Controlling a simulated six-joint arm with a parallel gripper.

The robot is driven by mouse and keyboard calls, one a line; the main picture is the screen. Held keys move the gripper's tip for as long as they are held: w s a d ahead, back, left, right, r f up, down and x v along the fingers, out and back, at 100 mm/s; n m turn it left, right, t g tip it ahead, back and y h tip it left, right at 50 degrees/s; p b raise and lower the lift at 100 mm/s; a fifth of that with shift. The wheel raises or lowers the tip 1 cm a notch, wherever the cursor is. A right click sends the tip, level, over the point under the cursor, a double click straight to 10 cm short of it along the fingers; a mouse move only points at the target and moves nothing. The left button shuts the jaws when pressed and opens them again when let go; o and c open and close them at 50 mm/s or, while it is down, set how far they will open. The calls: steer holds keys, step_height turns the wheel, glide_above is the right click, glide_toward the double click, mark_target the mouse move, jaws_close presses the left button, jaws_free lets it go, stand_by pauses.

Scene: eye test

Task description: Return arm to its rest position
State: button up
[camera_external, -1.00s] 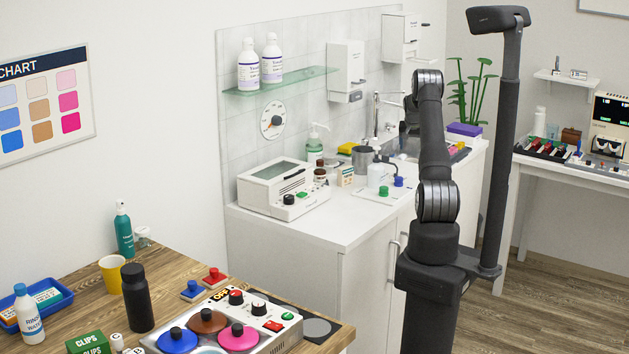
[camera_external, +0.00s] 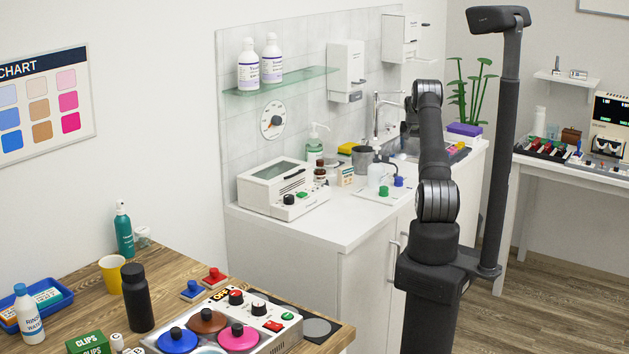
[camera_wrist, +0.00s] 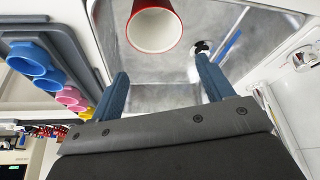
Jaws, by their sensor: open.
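My gripper (camera_wrist: 161,66) shows in the wrist view with its two blue-grey fingers spread wide, open and with nothing between them. It points over a grey metal sink (camera_wrist: 160,96). A red cup (camera_wrist: 174,38) with a white inside is in the sink area beyond the fingertips, apart from them. In the external view my arm rises from its base and bends over toward the sink counter.
In the wrist view a grey rack (camera_wrist: 58,28) with blue, pink and yellow cups lies left of the sink. A blue stick (camera_wrist: 231,45) lies near the drain. In the external view a white counter (camera_external: 335,228) stands left of my arm, with a faucet (camera_external: 376,112) behind.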

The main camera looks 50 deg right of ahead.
steer(key=w+a+r+n+t, duration=0.15)
steer(key=a+r, duration=0.25)
steer(key=r, duration=1.5)
steer(key=a+r+n, duration=0.3)
steer(key=a+r, duration=0.1)
steer(key=r, duration=1.4)
steer(key=w+a+r, duration=0.3)
steer(key=a, duration=0.6)
steer(key=w+a+r+n+y, duration=0.1)
steer(key=w+a+r, duration=0.2)
steer(key=a, duration=0.6)
steer(key=w+a+r+n, duration=0.1)
steer(key=w+a+r, duration=0.2)
steer(key=a, duration=0.6)
steer(key=shift+a+r+t+y, duration=0.3)
steer(key=shift+r+t, duration=0.05)
steer(key=shift+r, duration=0.45)
steer(key=shift+o, duration=0.4)
steer(key=shift+w+n, duration=0.1)
steer(key=shift+n, duration=0.15)
